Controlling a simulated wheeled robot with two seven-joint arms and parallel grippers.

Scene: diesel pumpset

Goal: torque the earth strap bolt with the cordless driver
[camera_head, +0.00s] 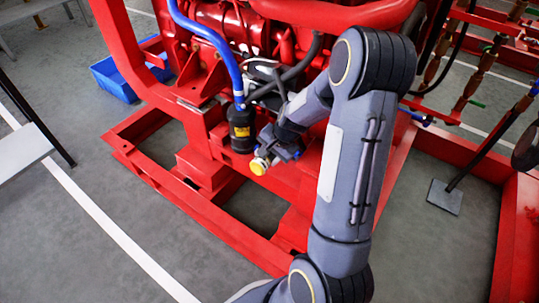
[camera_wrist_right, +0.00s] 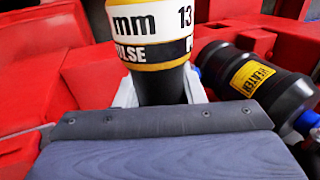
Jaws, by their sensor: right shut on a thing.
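The cordless driver (camera_wrist_right: 158,50) fills the upper middle of the right wrist view, with a dark body and white and yellow bands reading "mm 13" and "PULSE". My right gripper (camera_wrist_right: 160,92) is shut on it, with a grey finger on each side. I cannot make out the earth strap bolt or whether the driver touches anything. My left gripper is not in view.
A black cylinder labelled "HEATER" (camera_wrist_right: 255,82) is close to the right of the driver; the head view shows it below a blue hose (camera_head: 242,130). Red base rails (camera_head: 180,190) surround floor openings. A blue crate (camera_head: 115,80) stands at the back left. The floor at lower left is clear.

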